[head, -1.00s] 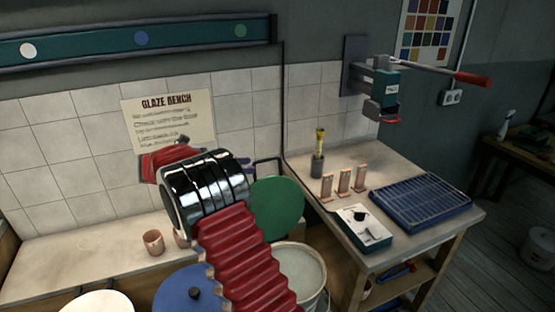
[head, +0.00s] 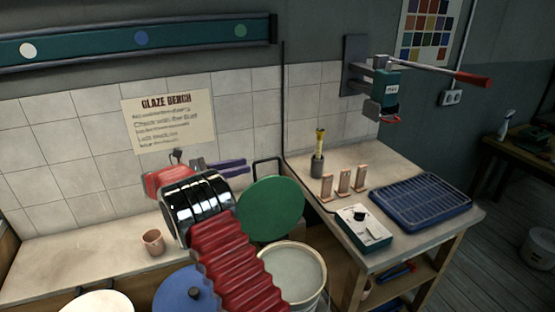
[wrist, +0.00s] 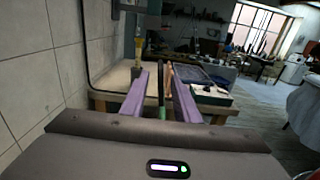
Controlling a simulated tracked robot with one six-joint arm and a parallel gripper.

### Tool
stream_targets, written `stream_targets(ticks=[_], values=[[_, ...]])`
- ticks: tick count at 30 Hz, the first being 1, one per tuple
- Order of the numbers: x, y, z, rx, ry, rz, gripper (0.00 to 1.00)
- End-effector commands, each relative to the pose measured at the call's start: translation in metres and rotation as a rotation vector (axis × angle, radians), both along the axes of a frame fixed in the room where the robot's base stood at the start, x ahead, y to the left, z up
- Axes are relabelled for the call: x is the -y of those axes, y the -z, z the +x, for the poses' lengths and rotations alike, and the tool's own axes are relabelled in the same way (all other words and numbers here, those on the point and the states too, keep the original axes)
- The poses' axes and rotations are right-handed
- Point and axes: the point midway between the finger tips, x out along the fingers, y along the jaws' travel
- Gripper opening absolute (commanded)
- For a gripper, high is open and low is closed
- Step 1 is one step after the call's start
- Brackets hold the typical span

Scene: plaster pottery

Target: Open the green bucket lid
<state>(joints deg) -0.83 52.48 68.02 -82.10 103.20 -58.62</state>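The round green lid (head: 272,209) stands raised, close to upright, at the back of an open bucket (head: 322,290) with pale contents (head: 292,268). My gripper (head: 240,167) is at the lid's upper left in the head view, its purple fingers pointing right. In the wrist view, the two fingers of my gripper (wrist: 160,78) are spread apart. A thin dark green upright edge (wrist: 161,92), which looks like the lid seen edge-on, shows between them; I see gaps on both sides. My arm covers part of the bucket's left side.
A blue lid (head: 180,290) and a white round top (head: 98,302) are at the front left. A pink cup (head: 153,241) stands on the bench. The tiled wall (head: 60,190) is behind.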

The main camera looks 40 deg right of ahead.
Motion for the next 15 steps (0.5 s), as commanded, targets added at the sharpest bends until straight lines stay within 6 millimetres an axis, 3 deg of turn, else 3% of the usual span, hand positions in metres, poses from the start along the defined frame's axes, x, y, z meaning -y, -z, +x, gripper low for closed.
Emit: stream_targets(ticks=[15], values=[[0.068, 0.0, -0.018, 0.001, 0.002, 0.0, 0.28]])
